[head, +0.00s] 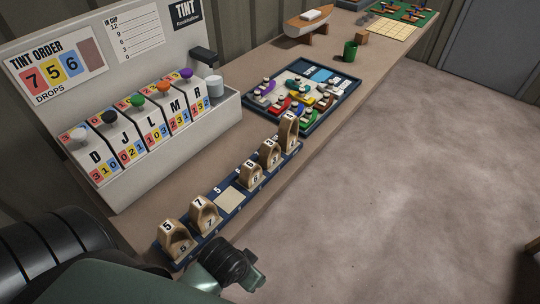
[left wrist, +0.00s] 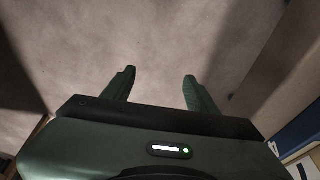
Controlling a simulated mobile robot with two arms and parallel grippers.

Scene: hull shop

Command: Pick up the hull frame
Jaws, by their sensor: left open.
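Several wooden arch-shaped hull frames stand upright in a row on a dark blue rack (head: 213,226) along the bench edge. The near pair are a frame (head: 176,240) marked 5 and a frame (head: 206,217) marked 7. Beyond a bare pale slot (head: 229,200) stand three more frames, including one (head: 252,174) in the middle of the rack and a taller one (head: 288,130) at the far end. My left gripper (left wrist: 160,75) is open and empty, with bare floor between its fingers. In the head view my left arm reaches in beside the rack's near end. My right gripper is out of view.
A tint dispenser (head: 135,130) with coloured knobs stands behind the rack. A dark tray (head: 302,95) of coloured items lies beyond it. A green cup (head: 350,52) and a model boat (head: 309,22) are further along. The floor (head: 400,180) is clear.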

